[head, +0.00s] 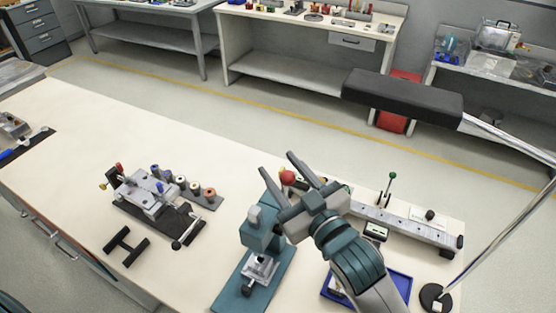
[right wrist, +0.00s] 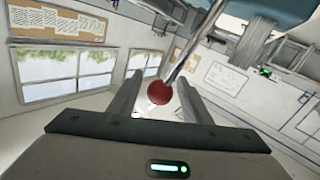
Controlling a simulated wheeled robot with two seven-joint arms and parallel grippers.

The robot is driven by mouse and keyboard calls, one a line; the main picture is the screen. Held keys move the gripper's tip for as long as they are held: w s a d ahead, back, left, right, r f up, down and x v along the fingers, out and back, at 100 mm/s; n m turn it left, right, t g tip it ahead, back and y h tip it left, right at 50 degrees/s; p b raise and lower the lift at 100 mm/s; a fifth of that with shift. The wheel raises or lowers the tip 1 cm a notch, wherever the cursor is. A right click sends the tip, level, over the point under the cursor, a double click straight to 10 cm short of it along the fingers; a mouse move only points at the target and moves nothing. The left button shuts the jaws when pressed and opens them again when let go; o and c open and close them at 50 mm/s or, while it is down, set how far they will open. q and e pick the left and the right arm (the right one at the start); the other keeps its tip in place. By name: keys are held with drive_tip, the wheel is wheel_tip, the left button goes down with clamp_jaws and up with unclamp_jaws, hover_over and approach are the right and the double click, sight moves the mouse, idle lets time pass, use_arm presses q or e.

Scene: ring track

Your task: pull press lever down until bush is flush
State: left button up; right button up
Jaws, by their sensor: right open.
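The teal press (head: 262,235) stands on its base plate at the front middle of the bench in the head view. Its lever ends in a red ball knob (head: 287,177). In the right wrist view the red knob (right wrist: 158,93) on its metal rod sits between the two fingers. My right gripper (head: 276,166) is open, with a finger on either side of the knob; I cannot tell whether they touch it. A grey block (head: 261,268) lies on the press base under the ram. The bush cannot be made out clearly. My left gripper is not in view.
A grey fixture (head: 150,190) with pins and several round bushes stands to the left. A black H-shaped part (head: 126,246) lies near the front edge. A long rail (head: 405,225) and a blue tray (head: 396,284) lie to the right. A lamp arm (head: 510,232) rises at far right.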

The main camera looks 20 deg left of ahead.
drive_tip(key=shift+x, duration=0.85)
clamp_jaws()
